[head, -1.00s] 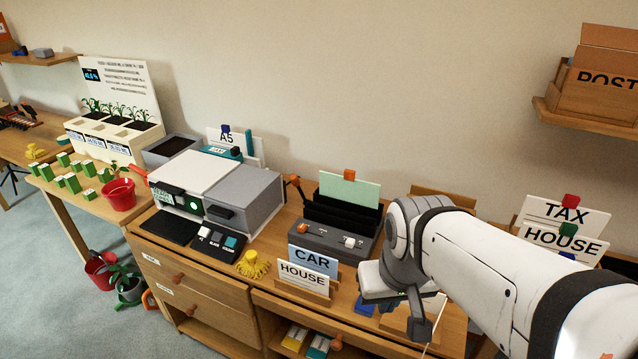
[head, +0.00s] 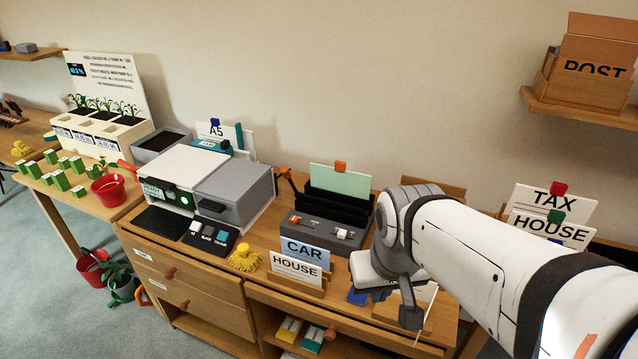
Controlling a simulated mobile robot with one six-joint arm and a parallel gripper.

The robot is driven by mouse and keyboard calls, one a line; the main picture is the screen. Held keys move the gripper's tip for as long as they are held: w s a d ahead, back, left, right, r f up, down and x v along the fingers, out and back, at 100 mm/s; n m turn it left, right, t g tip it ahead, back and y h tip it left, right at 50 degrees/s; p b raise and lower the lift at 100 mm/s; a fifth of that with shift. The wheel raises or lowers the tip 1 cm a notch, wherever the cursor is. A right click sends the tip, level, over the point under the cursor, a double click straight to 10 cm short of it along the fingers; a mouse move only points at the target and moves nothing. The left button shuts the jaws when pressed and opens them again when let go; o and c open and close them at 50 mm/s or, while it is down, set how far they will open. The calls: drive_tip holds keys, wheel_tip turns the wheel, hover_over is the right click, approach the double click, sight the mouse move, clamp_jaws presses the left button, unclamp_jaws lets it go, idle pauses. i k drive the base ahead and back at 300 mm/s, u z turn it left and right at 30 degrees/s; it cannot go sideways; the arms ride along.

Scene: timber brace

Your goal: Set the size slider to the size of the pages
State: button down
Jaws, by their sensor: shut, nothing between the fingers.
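A grey desk machine (head: 318,232) stands on the wooden desk, with a small white slider knob (head: 342,234) and an orange knob (head: 295,220) on its sloping face. Any size marks beside the slider are too small to read. A pale green sheet (head: 340,181) with an orange clip stands upright in the black holder (head: 335,206) at its back. A card reading A5 (head: 215,130) stands behind the grey and white printer-like machine. My gripper (head: 372,270) is right of and in front of the grey machine, apart from the slider. It is shut and empty; its fingertips are mostly hidden.
CAR (head: 304,251) and HOUSE (head: 297,268) cards stand in a wooden holder in front of the grey machine. A yellow brush-like thing (head: 245,257) lies to their left. TAX (head: 552,199) and HOUSE cards stand at right, behind my arm. A POST box (head: 592,75) sits on the shelf.

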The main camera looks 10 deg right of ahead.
sight(342, 234)
drive_tip(key=z, duration=1.95)
drive_tip(key=k, duration=1)
drive_tip(key=u, duration=0.95)
drive_tip(key=i, duration=1)
drive_tip(key=u, duration=0.05)
